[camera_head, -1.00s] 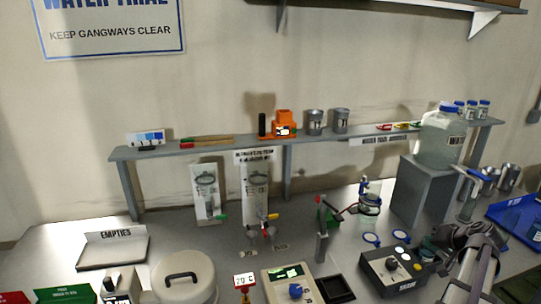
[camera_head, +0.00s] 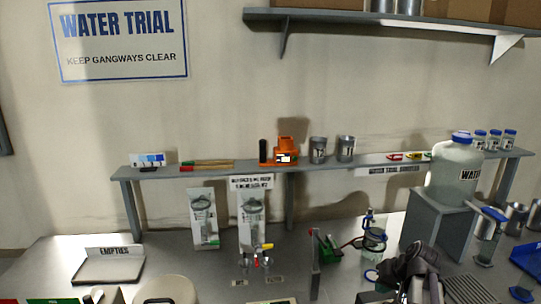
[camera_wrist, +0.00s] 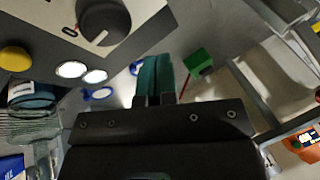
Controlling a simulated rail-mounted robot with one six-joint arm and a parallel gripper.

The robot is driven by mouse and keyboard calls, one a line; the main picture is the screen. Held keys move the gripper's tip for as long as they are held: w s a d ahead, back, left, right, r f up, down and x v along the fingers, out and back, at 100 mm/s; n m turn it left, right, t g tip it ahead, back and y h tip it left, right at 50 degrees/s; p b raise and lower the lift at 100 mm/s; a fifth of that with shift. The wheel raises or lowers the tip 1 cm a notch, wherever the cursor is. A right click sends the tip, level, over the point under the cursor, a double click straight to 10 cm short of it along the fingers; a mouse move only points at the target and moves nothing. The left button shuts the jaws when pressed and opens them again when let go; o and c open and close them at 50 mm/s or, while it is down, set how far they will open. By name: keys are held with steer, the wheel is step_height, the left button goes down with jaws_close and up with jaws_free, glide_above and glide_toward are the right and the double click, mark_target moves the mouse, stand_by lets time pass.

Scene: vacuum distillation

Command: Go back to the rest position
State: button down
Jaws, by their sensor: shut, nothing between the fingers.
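My gripper (camera_wrist: 154,76) shows in the wrist view with its two teal fingers pressed together and nothing between them. It is apart from the things around it, over the grey bench. In the head view, my dark wrist and arm stand at the lower right, in front of the glass vessel with the blue top (camera_head: 374,238); the fingertips cannot be made out there. A green block (camera_wrist: 198,62) lies beyond the fingers in the wrist view.
A large water bottle (camera_head: 455,170) stands on a grey stand (camera_head: 432,228) at the right. The empties tray (camera_head: 108,266) is at the left. A narrow shelf (camera_head: 225,173) runs along the back. A control box with a dark knob (camera_wrist: 103,20) is near my gripper.

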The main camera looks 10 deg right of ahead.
steer(key=s+a+n+g+h, duration=0.1)
steer(key=s+a, duration=0.1)
steer(key=a, duration=0.7)
steer(key=s+a+f+n+g, duration=0.1)
steer(key=s+a+n+g, duration=0.1)
steer(key=a, duration=0.7)
steer(key=s+a+f+n+g+h, duration=0.1)
steer(key=s+a+g, duration=0.1)
steer(key=a, duration=0.7)
steer(key=shift+n+h, duration=0.3)
steer(key=shift+n, duration=0.1)
